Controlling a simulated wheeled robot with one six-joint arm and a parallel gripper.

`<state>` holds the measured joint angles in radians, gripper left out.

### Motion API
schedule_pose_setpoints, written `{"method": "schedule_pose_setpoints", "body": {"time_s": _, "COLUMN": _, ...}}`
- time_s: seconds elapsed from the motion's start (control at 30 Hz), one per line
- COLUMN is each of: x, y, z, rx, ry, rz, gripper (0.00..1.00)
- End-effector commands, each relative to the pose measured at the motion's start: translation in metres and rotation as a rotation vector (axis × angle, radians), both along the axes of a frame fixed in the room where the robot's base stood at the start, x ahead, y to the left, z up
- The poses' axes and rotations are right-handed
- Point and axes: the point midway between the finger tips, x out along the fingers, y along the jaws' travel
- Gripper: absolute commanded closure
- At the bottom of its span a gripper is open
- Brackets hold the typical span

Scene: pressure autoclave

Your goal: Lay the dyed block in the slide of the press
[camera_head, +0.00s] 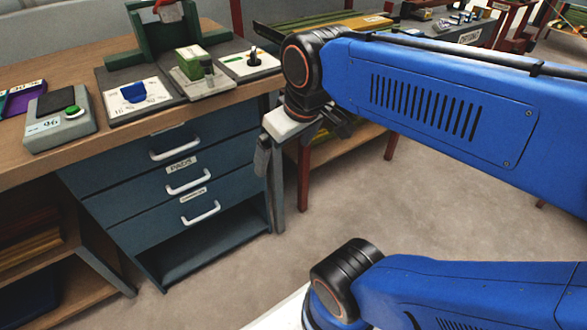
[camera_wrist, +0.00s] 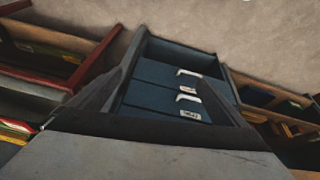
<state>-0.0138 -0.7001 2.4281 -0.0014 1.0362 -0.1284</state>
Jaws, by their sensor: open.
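A dark green upright frame (camera_head: 162,32), which looks like the press, stands at the back of the wooden bench, with a red and grey piece at its top. I cannot make out its slide for certain. A green block (camera_head: 188,60) sits on a pale base in front of it, and a small blue piece (camera_head: 133,92) lies on a marked plate to the left. I cannot tell which is the dyed block. My gripper (camera_head: 300,140) is open and appears empty, pointing down beyond the bench's right end, apart from these pieces. In the wrist view its dark fingers flank the drawers.
Blue drawers (camera_head: 180,180) with white handles sit under the bench (camera_head: 40,165). A grey box with a green button (camera_head: 60,122) stands at the bench's left. A second table (camera_head: 335,30) stands behind my arm. Open floor (camera_head: 240,270) lies in front of the drawers.

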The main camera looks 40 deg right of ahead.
Motion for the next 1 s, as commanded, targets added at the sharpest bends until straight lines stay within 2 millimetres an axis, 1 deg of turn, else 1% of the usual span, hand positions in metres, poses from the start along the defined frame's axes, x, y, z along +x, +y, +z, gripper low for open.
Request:
{"method": "schedule_pose_setpoints", "body": {"time_s": 0.03, "x": -0.01, "y": -0.001, "z": -0.012, "rx": 0.012, "ry": -0.011, "rz": -0.035, "gripper": 0.03}}
{"method": "schedule_pose_setpoints", "body": {"time_s": 0.1, "x": -0.018, "y": -0.002, "z": -0.025, "rx": 0.03, "ry": -0.024, "rz": -0.079, "gripper": 0.03}}
{"method": "schedule_pose_setpoints", "body": {"time_s": 0.2, "x": -0.025, "y": -0.003, "z": -0.036, "rx": 0.045, "ry": -0.033, "rz": -0.116, "gripper": 0.03}}
{"method": "schedule_pose_setpoints", "body": {"time_s": 0.27, "x": -0.027, "y": -0.003, "z": -0.039, "rx": 0.048, "ry": -0.036, "rz": -0.127, "gripper": 0.03}}
{"method": "schedule_pose_setpoints", "body": {"time_s": 1.0, "x": -0.027, "y": -0.003, "z": -0.039, "rx": 0.05, "ry": -0.036, "rz": -0.13, "gripper": 0.03}}
